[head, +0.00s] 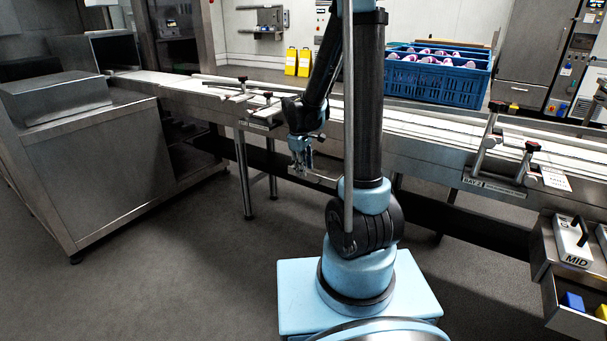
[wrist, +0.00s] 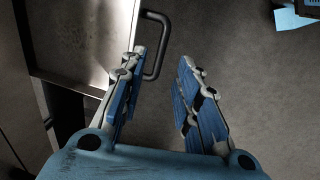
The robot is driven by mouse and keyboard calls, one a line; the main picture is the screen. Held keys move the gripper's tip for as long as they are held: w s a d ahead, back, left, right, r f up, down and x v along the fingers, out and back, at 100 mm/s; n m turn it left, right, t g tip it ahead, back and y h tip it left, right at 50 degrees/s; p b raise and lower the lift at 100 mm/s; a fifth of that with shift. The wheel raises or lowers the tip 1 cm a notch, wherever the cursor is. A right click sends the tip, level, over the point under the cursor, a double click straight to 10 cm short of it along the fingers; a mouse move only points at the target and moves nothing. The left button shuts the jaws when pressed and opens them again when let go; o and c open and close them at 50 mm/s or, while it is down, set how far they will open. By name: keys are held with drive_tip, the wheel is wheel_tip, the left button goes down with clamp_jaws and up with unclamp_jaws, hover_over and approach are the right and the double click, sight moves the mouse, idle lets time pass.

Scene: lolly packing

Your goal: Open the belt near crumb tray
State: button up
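The crumb tray (wrist: 85,40) is a shallow grey metal tray at the upper left of the wrist view, with a dark U-shaped handle (wrist: 166,40) on its right side. My gripper (wrist: 162,58) is open and empty, its blue-padded fingers apart. The handle lies just ahead of the fingertips, nearer the left finger, which overlaps its lower end in the picture; I cannot tell whether they touch. In the head view my gripper (head: 300,168) hangs below the front edge of the belt (head: 400,119). The tray is mostly hidden there by the arm and gripper.
A steel cabinet (head: 110,165) is at the left. An open drawer (head: 577,312) with coloured blocks and a block marked MID (head: 572,243) are at the lower right.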

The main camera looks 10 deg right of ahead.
wheel_tip(320, 180, up, 6)
drive_tip(key=s, duration=0.1)
drive_tip(key=shift+a+r, duration=0.25)
drive_tip(key=shift+a, duration=0.15)
drive_tip(key=s+d+r+m, duration=0.2)
drive_tip(key=s+d+m, duration=0.15)
drive_tip(key=s, duration=0.35)
drive_tip(key=s+d+r+m, duration=0.15)
drive_tip(key=s+d, duration=0.25)
drive_tip(key=s, duration=0.4)
drive_tip(key=s+d+f+m, duration=0.1)
drive_tip(key=s+f+m, duration=0.1)
drive_tip(key=s, duration=0.4)
drive_tip(key=s+d+f+m+y, duration=0.1)
drive_tip(key=s+f+m, duration=0.2)
drive_tip(key=s, duration=0.4)
